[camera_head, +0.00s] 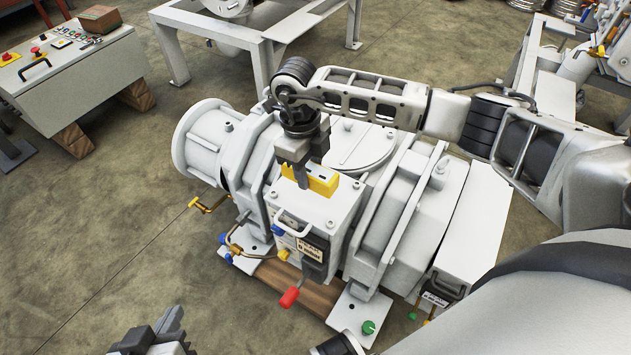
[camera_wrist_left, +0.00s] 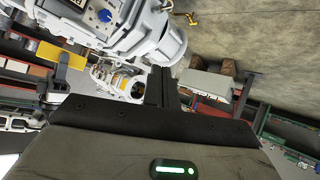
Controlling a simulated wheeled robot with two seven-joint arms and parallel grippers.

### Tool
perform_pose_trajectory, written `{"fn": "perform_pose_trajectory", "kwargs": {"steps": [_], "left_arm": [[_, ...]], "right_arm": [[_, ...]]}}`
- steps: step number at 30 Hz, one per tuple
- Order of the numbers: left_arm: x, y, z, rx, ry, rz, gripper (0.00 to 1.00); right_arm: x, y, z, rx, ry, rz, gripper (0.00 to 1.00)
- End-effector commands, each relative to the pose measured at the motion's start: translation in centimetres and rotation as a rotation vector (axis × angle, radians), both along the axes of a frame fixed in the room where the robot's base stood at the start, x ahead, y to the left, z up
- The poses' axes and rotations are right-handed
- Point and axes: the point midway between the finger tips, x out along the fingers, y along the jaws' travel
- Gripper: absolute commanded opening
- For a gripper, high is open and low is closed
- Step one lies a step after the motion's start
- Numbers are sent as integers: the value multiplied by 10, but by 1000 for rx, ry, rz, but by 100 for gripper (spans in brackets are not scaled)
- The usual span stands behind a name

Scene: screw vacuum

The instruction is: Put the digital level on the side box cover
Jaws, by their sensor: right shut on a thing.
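The yellow digital level (camera_head: 323,182) is in the head view, at the top of the side box. My right gripper (camera_head: 303,180) reaches down from above and is shut on the level, its fingers hiding part of it. The side box cover (camera_head: 318,208) is the pale flat top of the box on the front of the vacuum pump. The level is over the cover's rear part; I cannot tell whether it rests on it or hovers just above. My left gripper (camera_head: 155,338) is at the bottom edge, away from the pump; its fingers look together and empty in the left wrist view (camera_wrist_left: 162,88).
The white pump (camera_head: 220,140) stands on wooden blocks. A control desk (camera_head: 75,65) stands at the upper left, a metal frame (camera_head: 265,45) behind.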

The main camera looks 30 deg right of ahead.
Motion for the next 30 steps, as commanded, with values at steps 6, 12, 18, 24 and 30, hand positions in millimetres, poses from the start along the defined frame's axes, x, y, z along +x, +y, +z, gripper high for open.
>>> {"fn": "perform_pose_trajectory", "kwargs": {"steps": [6, 12, 18, 24, 30], "left_arm": [[1, -4, -8, 1, 15, -16, 0], [2, -4, -16, 3, 20, -23, 0], [2, -4, -28, 8, 47, -29, 0], [2, -5, -27, 7, 46, -30, 0], [3, -6, -27, 2, 44, -30, 0]], "right_arm": [[6, -12, -15, 1, -2, 0, 7], [8, -18, -37, 1, 2, 1, 7], [9, -18, -55, 1, -2, 1, 7], [9, -18, -54, 0, -2, 1, 7], [8, -18, -57, 0, 0, 1, 58]]}}
